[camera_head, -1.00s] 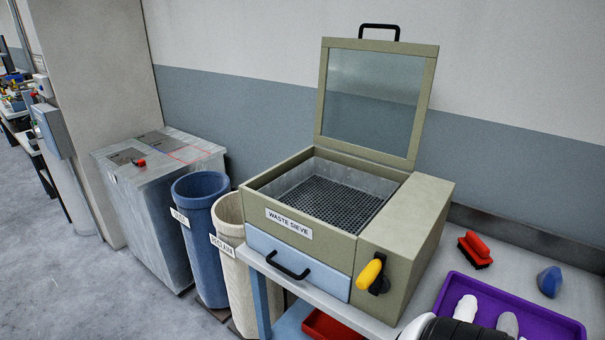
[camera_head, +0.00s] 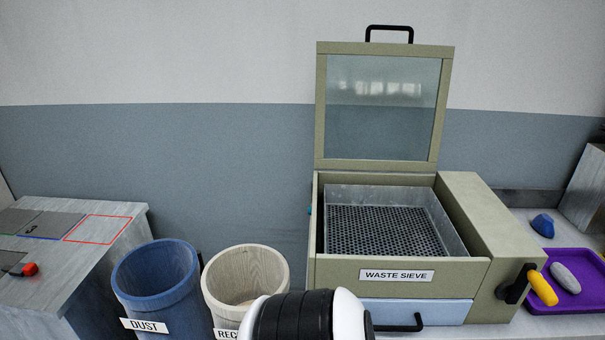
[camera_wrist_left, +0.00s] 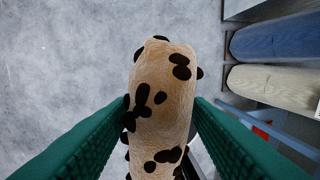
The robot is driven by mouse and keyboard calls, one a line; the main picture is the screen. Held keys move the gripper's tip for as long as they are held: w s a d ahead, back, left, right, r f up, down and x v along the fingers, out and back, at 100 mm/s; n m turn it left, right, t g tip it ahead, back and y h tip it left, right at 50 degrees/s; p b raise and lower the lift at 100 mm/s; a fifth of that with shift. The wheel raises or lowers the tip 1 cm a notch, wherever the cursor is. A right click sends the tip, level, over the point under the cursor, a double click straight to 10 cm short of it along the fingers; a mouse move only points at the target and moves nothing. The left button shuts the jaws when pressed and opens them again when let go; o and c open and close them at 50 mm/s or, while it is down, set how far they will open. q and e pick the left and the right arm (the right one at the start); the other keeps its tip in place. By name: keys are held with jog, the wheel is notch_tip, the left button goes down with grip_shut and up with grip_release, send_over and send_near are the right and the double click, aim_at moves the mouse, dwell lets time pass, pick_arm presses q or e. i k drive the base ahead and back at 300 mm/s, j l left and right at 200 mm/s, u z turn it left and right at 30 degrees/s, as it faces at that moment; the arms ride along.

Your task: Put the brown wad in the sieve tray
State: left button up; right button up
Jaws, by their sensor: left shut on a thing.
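The wad (camera_wrist_left: 162,110) is tan-brown with dark brown spots and shows in the left wrist view. My left gripper (camera_wrist_left: 162,120), with green ridged fingers, is shut on it, one finger on each side. In the head view the wad and both grippers are out of sight; only part of my arm shows at the bottom edge. The sieve tray (camera_head: 385,228) is a metal tray with a perforated floor, empty, inside the waste sieve box (camera_head: 340,272). The box's glazed lid (camera_head: 383,110) stands open, upright at the back.
A blue dust bin (camera_head: 155,285) and a cream bin (camera_head: 245,275) stand left of the box.

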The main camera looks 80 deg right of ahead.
aim_at(384, 245)
jog(key=i+z, duration=0.15)
jog(key=z, duration=0.3)
jog(key=i+z, duration=0.15)
jog(key=z, duration=0.3)
jog(key=i+j+z, duration=0.1)
jog(key=z, duration=0.35)
jog(key=i+j+z, duration=0.1)
jog(key=z, duration=0.3)
jog(key=j+z, duration=0.1)
jog(key=z, duration=2.25)
